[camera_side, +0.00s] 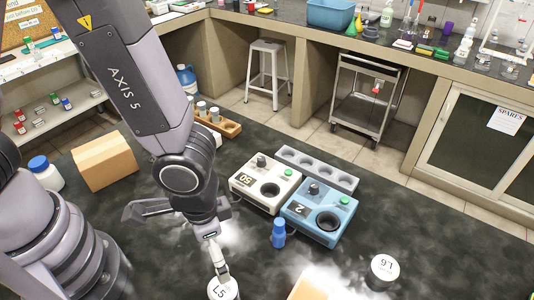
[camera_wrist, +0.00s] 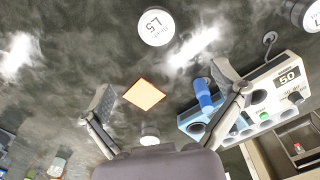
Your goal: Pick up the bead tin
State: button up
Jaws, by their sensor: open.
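A round white tin lid marked L5 (camera_side: 222,288) is partly cut off at the bottom edge of the side view, below my gripper. It shows whole in the wrist view (camera_wrist: 155,27), beyond the fingertips. A similar white round tin marked L6 (camera_side: 384,268) stands to the right on the dark bench. The smaller print is too small to read, so I cannot tell which is the bead tin. My gripper (camera_side: 178,238) has its fingers spread wide and holds nothing; both fingers show in the wrist view (camera_wrist: 165,92).
A small blue-capped bottle (camera_side: 278,234) stands by the blue device (camera_side: 318,212) and white device (camera_side: 265,184). A square block (camera_side: 308,289) lies at the bottom edge. A cardboard box (camera_side: 105,160) and a white jar (camera_side: 46,174) stand left. The bench right of the devices is mostly clear.

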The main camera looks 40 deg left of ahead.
send_over(222, 289)
notch_tip(222, 289, down, 9)
jog(key=shift+s+r, duration=0.1)
jog(key=shift+r, duration=0.05)
jog(key=shift+f, duration=3.1)
jog(key=shift+c, duration=0.2)
jog(key=c, duration=1.2)
